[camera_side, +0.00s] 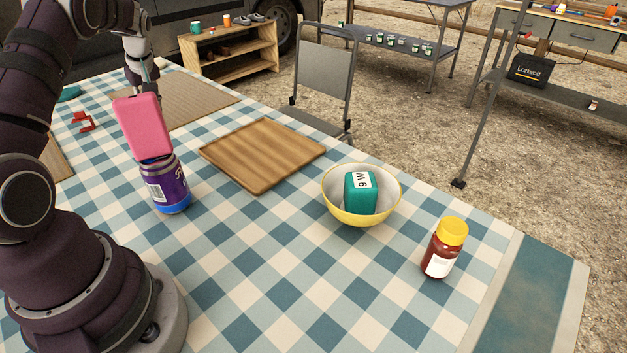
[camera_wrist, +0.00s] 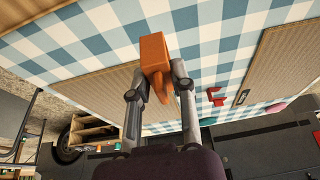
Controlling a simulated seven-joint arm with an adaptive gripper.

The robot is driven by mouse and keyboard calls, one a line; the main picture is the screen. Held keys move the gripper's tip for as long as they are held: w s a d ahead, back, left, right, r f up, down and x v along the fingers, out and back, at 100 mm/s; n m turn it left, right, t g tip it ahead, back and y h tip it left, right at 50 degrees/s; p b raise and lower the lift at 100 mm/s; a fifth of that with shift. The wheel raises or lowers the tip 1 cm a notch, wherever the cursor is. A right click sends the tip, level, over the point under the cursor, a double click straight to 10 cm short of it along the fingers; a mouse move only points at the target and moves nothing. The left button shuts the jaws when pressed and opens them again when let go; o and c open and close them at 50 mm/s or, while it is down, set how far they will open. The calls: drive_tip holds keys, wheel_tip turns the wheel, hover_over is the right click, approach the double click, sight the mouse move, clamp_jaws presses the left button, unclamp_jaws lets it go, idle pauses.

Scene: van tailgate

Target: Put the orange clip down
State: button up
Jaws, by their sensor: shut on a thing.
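The orange clip (camera_wrist: 154,58) is between the two fingertips of my gripper (camera_wrist: 156,75) in the wrist view, held above the table. In the side view my gripper (camera_side: 143,78) points down at the far left part of the table, behind a pink box. The clip is hidden there, and its height above the table cannot be told exactly.
The pink box (camera_side: 143,127) rests on a purple jar (camera_side: 167,186) on the checked tablecloth. A red item (camera_side: 83,122), woven mat (camera_side: 190,98) and wooden tray (camera_side: 262,155) lie nearby.

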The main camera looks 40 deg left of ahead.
wheel_tip(320, 180, up, 6)
drive_tip(key=shift+r, duration=0.2)
drive_tip(key=w+d+f+m+t+h, duration=0.1)
drive_tip(key=w+d+m+t, duration=0.1)
drive_tip(key=w+d+m, duration=0.45)
drive_tip(key=w+d+m+t+h, duration=0.1)
drive_tip(key=w+d+m, duration=0.2)
drive_tip(key=d, duration=0.6)
drive_tip(key=d+m+t+h, duration=0.1)
drive_tip(key=d+m+h, duration=0.3)
drive_tip(key=d+m, duration=1.2)
drive_tip(key=s+d+m+g+h, duration=0.2)
drive_tip(key=s+d+m, duration=0.3)
drive_tip(key=s+d, duration=0.5)
drive_tip(key=s+d+m+g+h, duration=0.15)
drive_tip(key=s+d+m, duration=0.45)
drive_tip(key=d, duration=0.8)
drive_tip(key=shift+n+g, duration=0.25)
drive_tip(key=shift+n, duration=0.1)
drive_tip(key=f, duration=1.4)
drive_tip(key=shift+w+a, duration=0.2)
drive_tip(key=shift+w, duration=0.05)
drive_tip(key=shift+f+y, duration=0.15)
drive_tip(key=shift+y, duration=0.1)
